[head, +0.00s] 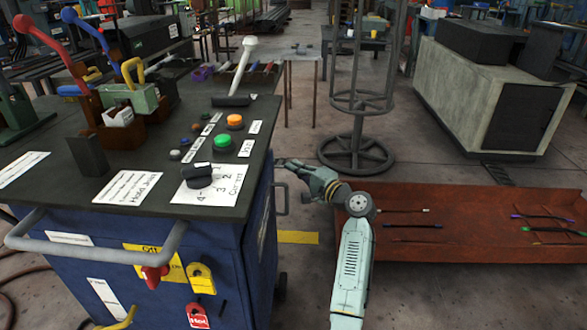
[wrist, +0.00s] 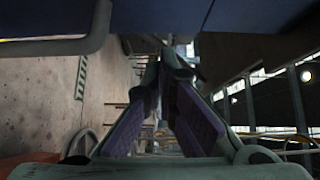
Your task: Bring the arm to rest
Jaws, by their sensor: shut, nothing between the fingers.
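My arm reaches up from the bottom of the head view, bends at a round joint, and turns left towards the blue cabinet. My gripper (head: 283,163) is at the cabinet's right side, just beyond its top edge. In the wrist view my gripper (wrist: 164,72) shows its two fingers with purple pads, converging towards their tips. It is shut and holds nothing. Whether the fingers touch the cabinet cannot be told.
The blue cabinet (head: 160,258) has a dark top with a green button (head: 223,141), an orange button (head: 234,120), a black knob and levers. A rust-red tray (head: 470,205) with thin rods lies right of my arm. A round metal stand (head: 356,155) is behind it.

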